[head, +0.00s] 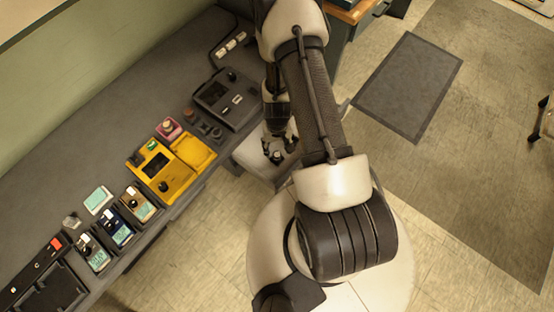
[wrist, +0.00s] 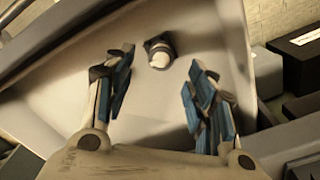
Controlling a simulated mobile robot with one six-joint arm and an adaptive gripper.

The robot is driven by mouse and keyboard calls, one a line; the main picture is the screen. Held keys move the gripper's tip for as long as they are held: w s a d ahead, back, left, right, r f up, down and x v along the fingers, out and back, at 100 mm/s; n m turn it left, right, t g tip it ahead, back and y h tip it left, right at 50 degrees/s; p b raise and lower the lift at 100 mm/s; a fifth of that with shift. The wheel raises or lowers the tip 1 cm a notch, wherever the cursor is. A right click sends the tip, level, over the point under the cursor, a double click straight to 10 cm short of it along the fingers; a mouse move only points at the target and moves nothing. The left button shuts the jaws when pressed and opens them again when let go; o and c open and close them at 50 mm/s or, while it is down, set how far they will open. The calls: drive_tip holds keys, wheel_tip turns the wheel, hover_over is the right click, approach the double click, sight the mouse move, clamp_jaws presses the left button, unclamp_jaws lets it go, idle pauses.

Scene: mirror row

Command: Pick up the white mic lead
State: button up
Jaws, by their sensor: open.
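A small white piece with a dark collar (wrist: 159,54) lies on a pale grey, raised-edge surface (wrist: 60,108) in the wrist view. It looks like the white mic lead, but I cannot make out a cable. My gripper (wrist: 162,78) is open, with its blue-padded fingers to the left and right of the piece and short of it. Nothing is between the pads. In the head view my gripper (head: 279,150) hangs over the pale surface (head: 248,156) beside the desk, and my arm covers part of it.
The dark desk (head: 120,105) runs along the wall with a black device (head: 228,98), a yellow case (head: 165,175) and several small meters. A power strip (head: 231,44) lies at its far end. A grey mat (head: 408,85) lies on the open floor at right.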

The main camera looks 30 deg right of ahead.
sight(277, 154)
drive_tip(key=shift+f+b, duration=2.8)
drive_tip(key=shift+f, duration=0.05)
drive_tip(key=shift+r, duration=0.1)
drive_tip(key=shift+c, duration=0.6)
drive_tip(key=c, duration=0.9)
drive_tip(key=shift+r, duration=0.15)
